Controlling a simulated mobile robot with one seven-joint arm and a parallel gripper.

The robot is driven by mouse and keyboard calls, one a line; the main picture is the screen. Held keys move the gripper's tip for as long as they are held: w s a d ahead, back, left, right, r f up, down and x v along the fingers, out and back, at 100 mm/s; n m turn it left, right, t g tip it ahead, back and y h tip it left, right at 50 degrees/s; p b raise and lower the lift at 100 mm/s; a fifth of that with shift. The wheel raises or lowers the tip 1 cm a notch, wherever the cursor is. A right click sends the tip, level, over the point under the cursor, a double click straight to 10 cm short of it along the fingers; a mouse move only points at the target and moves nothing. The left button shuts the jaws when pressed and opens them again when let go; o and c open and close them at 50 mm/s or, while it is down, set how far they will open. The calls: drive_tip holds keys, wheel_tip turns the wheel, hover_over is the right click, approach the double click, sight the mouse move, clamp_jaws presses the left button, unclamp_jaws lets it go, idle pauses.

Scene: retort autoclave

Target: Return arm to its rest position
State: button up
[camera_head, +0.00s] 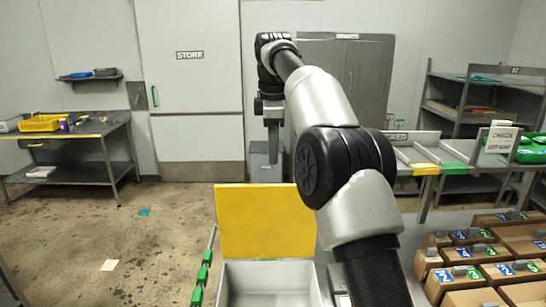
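My arm reaches up and forward through the middle of the head view, its wrist bent over at the top. My gripper (273,160) hangs from it, pointing down, in front of the far wall and the grey cabinet. The fingers show as one narrow dark shape, so I cannot tell whether they are apart or together. No held object is visible at the fingertips.
Below stands an open pale bin with a raised yellow panel (265,222) behind it. Boxes (465,258) crowd the right front. A metal bench (75,150) stands left, a shelf rack (470,105) right. The floor (130,235) at left is mostly clear.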

drive_tip(key=s+d+r+m+t, duration=0.1)
drive_tip(key=s+d+r+m, duration=0.25)
drive_tip(key=s, duration=0.55)
drive_tip(key=s+d+r+m+t, duration=0.1)
drive_tip(key=s+d+r+m, duration=0.3)
drive_tip(key=s, duration=0.4)
drive_tip(key=s+d+f+m, duration=0.2)
drive_tip(key=s+f+m, duration=0.3)
drive_tip(key=s, duration=0.5)
drive_tip(key=s+d+f+m+t, duration=0.1)
drive_tip(key=s+f+m, duration=0.4)
drive_tip(key=s+f, duration=0.5)
drive_tip(key=shift+s+d+f, duration=0.15)
drive_tip(key=shift+s+d, duration=0.6)
drive_tip(key=shift+s, duration=0.05)
drive_tip(key=shift+s+a+m, duration=0.1)
drive_tip(key=shift+m, duration=0.15)
